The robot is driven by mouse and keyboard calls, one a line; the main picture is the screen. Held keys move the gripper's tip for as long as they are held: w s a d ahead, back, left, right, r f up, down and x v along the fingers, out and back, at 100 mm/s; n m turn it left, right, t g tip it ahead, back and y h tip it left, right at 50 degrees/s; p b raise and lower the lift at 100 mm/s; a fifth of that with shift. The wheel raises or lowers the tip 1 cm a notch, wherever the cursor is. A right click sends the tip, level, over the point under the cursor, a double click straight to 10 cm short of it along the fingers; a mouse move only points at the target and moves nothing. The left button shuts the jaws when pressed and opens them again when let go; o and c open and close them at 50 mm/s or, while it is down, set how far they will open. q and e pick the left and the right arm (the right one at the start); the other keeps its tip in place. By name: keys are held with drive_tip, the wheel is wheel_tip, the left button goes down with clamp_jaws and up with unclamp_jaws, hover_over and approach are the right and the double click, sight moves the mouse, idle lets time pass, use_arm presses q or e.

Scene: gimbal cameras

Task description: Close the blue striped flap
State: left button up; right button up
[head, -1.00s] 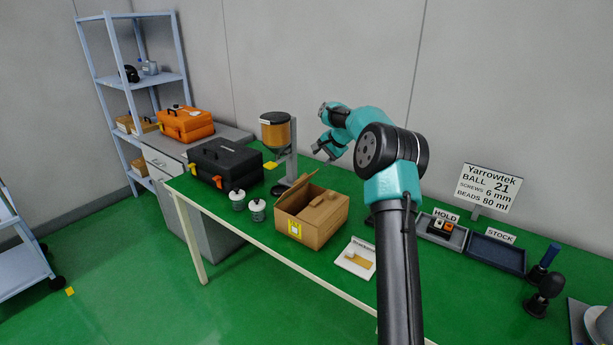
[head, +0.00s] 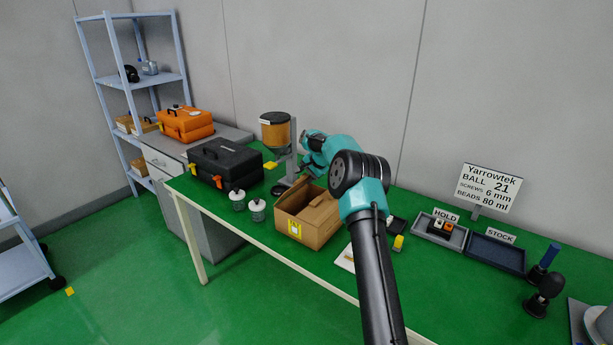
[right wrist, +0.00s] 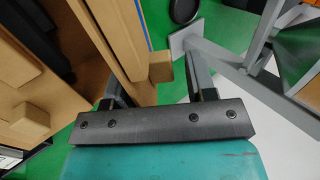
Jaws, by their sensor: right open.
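An open cardboard box (head: 303,232) stands on the green table. Its raised back-left flap (head: 292,196) stands up in the head view. In the right wrist view a flap with a thin blue line (right wrist: 147,28) rises from the box, with a small cardboard block (right wrist: 161,66) at its end. My right gripper (right wrist: 156,72) is open, with that flap end and block between its fingers. I cannot tell whether the fingers touch them. In the head view the fingertips are partly hidden behind the box. My left gripper is not in view.
A hopper (head: 275,132) on a grey stand is close behind the box. Two white-lidded jars (head: 257,211) and a black case (head: 226,165) stand to the left. Grey HOLD (head: 424,228) and dark STOCK (head: 497,252) trays lie to the right.

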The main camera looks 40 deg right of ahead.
clamp_jaws()
idle(0.4)
drive_tip(key=shift+s, duration=0.15)
drive_tip(key=shift+s+d+f+t+y, duration=0.15)
drive_tip(key=shift+s+f+t, duration=0.1)
drive_tip(key=shift+t, duration=0.35)
drive_tip(key=shift+s+f+t+y, duration=0.15)
drive_tip(key=shift+s+t, duration=0.1)
drive_tip(key=shift+t, duration=0.35)
drive_tip(key=shift+s+d+f+t+y, duration=0.15)
drive_tip(key=shift+s+f+t, duration=0.25)
drive_tip(key=shift+t, duration=0.35)
drive_tip(key=shift+s+d+f+t+y, duration=0.15)
drive_tip(key=shift+s+f+t, duration=0.15)
drive_tip(key=shift+t, duration=0.45)
drive_tip(key=shift+a, duration=0.1)
drive_tip(key=shift+r, duration=0.1)
unclamp_jaws()
drive_tip(key=shift+s, duration=0.15)
